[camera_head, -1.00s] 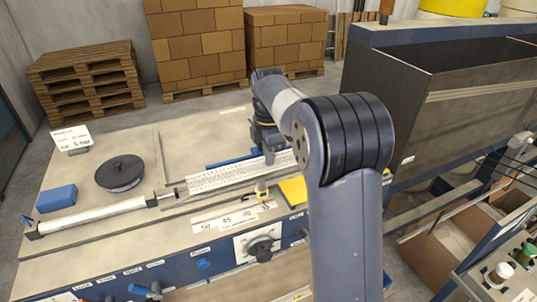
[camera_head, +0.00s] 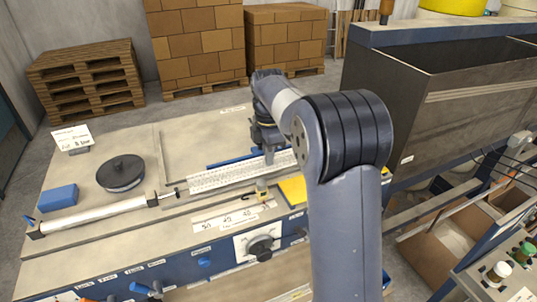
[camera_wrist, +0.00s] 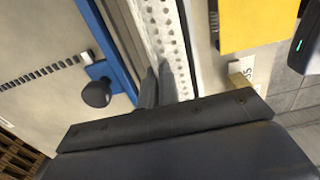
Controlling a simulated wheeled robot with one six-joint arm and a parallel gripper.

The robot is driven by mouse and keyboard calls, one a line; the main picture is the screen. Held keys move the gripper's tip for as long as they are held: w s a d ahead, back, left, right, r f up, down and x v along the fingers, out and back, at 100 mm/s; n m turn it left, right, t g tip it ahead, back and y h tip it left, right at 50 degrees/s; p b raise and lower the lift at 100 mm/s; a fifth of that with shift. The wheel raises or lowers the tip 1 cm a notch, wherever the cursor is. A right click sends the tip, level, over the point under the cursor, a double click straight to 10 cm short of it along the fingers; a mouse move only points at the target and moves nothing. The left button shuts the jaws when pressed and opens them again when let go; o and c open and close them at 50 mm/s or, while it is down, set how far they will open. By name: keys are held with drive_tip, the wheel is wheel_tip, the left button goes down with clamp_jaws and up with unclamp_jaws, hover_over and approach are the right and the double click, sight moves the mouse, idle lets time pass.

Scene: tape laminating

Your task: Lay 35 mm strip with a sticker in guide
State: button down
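The guide looks like a long pale perforated rail (camera_head: 225,178) running across the bench; it also shows in the wrist view (camera_wrist: 163,30). My gripper (camera_head: 268,156) points down at the rail's right part, partly behind my own arm. In the wrist view its dark fingers (camera_wrist: 157,86) sit close together over the rail's edge. I cannot tell whether anything is between them. A narrow band with black squares (camera_wrist: 45,72) lies on the bench left of the blue bar (camera_wrist: 112,70). I cannot make out a separate strip with a sticker.
A black round disc (camera_head: 120,173), a blue block (camera_head: 58,197) and a white cylinder (camera_head: 95,215) lie to the left. A yellow sheet (camera_head: 292,190) and a small beige block (camera_head: 262,186) are near the front edge. A black knob (camera_wrist: 97,93) stands by the blue bar.

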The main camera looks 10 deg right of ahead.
drive_tip(key=shift+s+f, duration=0.25)
drive_tip(key=shift+f, duration=0.8)
idle(0.9)
drive_tip(key=c, duration=2.1)
unclamp_jaws()
drive_tip(key=o, duration=0.5)
drive_tip(key=shift+s+r, duration=0.1)
drive_tip(key=shift+s, duration=0.05)
drive_tip(key=shift+w+r, duration=0.3)
drive_tip(key=shift+r, duration=0.25)
drive_tip(key=shift+w+r, duration=0.3)
drive_tip(key=shift+r, duration=0.25)
drive_tip(key=shift+s+r, duration=0.2)
drive_tip(key=shift+r, duration=1.85)
